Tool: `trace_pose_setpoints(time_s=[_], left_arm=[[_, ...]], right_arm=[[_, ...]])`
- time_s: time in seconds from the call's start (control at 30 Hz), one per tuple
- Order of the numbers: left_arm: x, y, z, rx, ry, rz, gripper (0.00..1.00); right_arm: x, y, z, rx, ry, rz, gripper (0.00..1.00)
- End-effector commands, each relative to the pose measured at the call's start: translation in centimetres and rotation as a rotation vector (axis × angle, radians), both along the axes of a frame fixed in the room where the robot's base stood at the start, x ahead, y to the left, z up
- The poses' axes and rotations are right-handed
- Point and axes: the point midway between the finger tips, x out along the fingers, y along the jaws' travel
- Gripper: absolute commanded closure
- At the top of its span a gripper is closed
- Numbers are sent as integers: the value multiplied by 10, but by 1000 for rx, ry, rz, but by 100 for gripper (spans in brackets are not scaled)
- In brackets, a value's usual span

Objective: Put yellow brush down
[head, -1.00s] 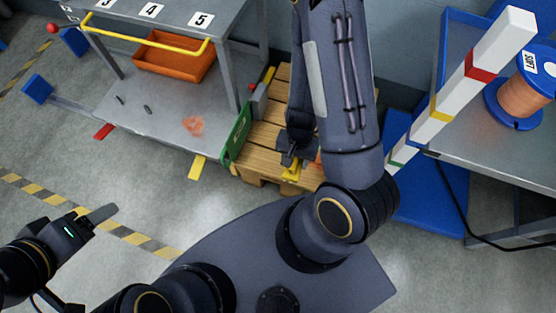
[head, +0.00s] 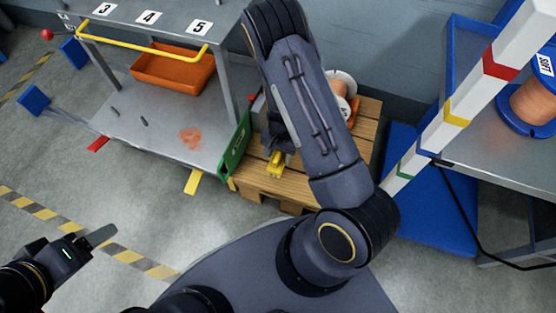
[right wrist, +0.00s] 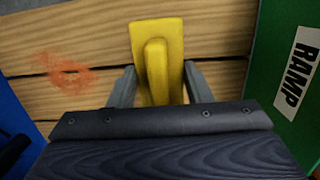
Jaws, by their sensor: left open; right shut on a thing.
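The yellow brush (right wrist: 157,60) shows in the right wrist view between the two fingers of my right gripper (right wrist: 156,85), which is shut on it. It is over the wooden pallet (right wrist: 215,35); I cannot tell whether it touches the boards. In the head view the yellow brush (head: 276,163) is at the left part of the pallet (head: 290,188), near the green panel, with my right arm partly covering the area. My left gripper (head: 95,240) is open and empty at the lower left, over the floor.
A green panel (right wrist: 285,70) marked RAMP stands beside the pallet. An orange smudge (right wrist: 68,74) marks the boards. A spool (head: 342,88) stands at the pallet's back. A grey shelf with an orange bin (head: 172,72) is to the left. A striped post (head: 455,112) stands right.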

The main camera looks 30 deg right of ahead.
Motion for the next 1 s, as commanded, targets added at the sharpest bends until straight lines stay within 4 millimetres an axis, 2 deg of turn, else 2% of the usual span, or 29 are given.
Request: trace_pose_setpoints(time_s=[0.1,0.2,0.3,0.67,0.7,0.83,1.0], left_arm=[[0,0,-7,0,0,0,33],[0,0,-21,0,0,0,33],[0,0,-28,0,0,0,33],[0,0,-28,0,0,0,33],[0,0,-27,0,0,0,33],[0,0,-27,0,0,0,33],[0,0,-27,0,0,0,33]], right_arm=[[7,0,-12,-1,1,1,81],[7,0,-31,0,2,1,81],[7,0,-41,0,1,0,81],[7,0,-42,0,0,0,81],[7,0,-42,0,0,0,52],[7,0,-41,0,0,0,35],[7,0,-41,0,0,1,33]])
